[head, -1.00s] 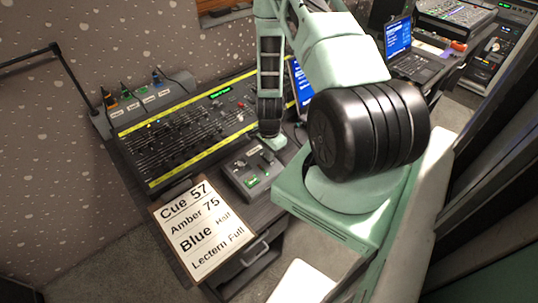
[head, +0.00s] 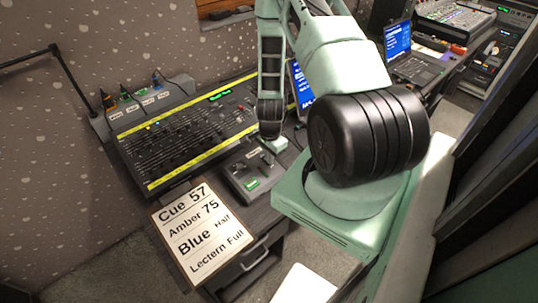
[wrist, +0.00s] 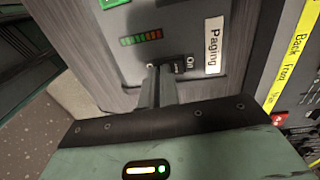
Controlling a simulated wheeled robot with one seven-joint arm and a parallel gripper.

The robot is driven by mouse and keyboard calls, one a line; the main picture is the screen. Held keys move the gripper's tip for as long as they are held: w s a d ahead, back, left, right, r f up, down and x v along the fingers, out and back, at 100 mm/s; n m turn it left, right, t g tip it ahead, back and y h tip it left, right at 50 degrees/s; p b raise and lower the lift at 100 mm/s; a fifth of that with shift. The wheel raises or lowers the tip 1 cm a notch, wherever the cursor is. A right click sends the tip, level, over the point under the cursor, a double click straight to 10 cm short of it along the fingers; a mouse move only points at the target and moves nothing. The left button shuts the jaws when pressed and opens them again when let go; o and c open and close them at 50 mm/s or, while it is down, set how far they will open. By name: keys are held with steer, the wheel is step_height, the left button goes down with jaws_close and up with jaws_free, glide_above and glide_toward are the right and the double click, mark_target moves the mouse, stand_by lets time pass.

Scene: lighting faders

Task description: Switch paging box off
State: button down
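The paging box (head: 252,176) is a small grey box on the desk, just in front of the fader console. In the wrist view its grey top (wrist: 168,18) carries a white label reading "Paging" (wrist: 214,44), a row of green-to-red lights (wrist: 141,37) and a small black switch (wrist: 180,66) marked "On". My gripper (wrist: 157,68) is shut, its two slim fingers close together, with the tips right beside the switch at its left. I cannot tell whether they touch it. In the head view my gripper is at the box's far right corner, its fingers hidden.
The fader console (head: 185,130) with yellow strips lies directly behind the box. Small coloured-top items (head: 140,97) stand at the back left, and a laptop (head: 398,42) at the back right.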

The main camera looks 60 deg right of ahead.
steer(key=shift+s+f, duration=0.4)
steer(key=shift+f, duration=0.25)
steer(key=shift+w+d+r, duration=0.15)
steer(key=shift+w+r, duration=0.05)
steer(key=shift+w, duration=0.6)
steer(key=shift+w+r+p, duration=0.1)
steer(key=shift+r+p, duration=0.5)
steer(key=shift+p, duration=0.1)
step_height(320, 180, up, 14)
steer(key=s, duration=0.1)
steer(key=shift+s+a, duration=0.25)
steer(key=shift+s, duration=0.15)
steer(key=shift+f, duration=0.15)
steer(key=shift+w+d, duration=0.15)
steer(key=shift+w, duration=0.35)
